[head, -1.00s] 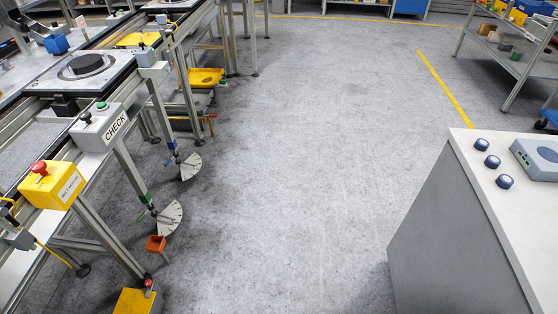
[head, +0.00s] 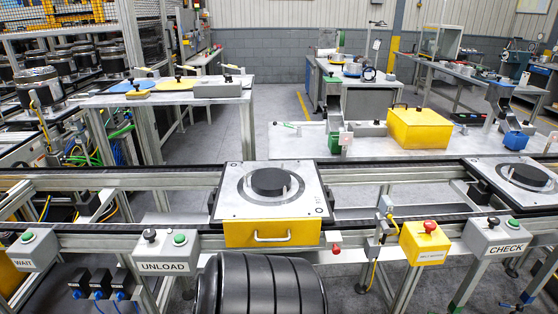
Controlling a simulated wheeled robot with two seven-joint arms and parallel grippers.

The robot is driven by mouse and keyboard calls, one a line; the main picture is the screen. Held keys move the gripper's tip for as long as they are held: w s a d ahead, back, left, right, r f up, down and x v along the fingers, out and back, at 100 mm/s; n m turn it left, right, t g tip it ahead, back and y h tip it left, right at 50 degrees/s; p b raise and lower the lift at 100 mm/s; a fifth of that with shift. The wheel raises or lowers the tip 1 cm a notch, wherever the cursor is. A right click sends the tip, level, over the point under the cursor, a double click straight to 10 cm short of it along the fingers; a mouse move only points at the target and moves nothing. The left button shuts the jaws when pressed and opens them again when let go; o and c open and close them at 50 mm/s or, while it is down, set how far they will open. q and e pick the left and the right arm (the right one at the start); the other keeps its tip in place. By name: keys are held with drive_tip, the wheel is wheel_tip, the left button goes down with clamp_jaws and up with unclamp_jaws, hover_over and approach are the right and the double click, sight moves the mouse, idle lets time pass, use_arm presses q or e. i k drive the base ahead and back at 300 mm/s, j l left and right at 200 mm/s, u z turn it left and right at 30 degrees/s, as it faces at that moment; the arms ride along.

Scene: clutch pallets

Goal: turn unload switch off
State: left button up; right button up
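The unload switch box (head: 166,251) is a grey box labelled UNLOAD on the front rail of the conveyor, left of the middle in the head view. On its top are a black knob switch (head: 149,236) at the left and a green button (head: 180,239) at the right. The knob is too small for me to tell its on or off position. Neither of my grippers is in view, and nothing touches the box.
A similar CHECK box (head: 493,237) stands right, a WAIT box (head: 33,249) left. A yellow box with a red button (head: 425,242) is on the rail. A pallet with a black disc (head: 269,182) sits on the conveyor. A black ribbed shape (head: 262,287), unclear to me, fills the bottom middle.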

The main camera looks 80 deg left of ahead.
sight(149, 235)
drive_tip(key=u, duration=3.45)
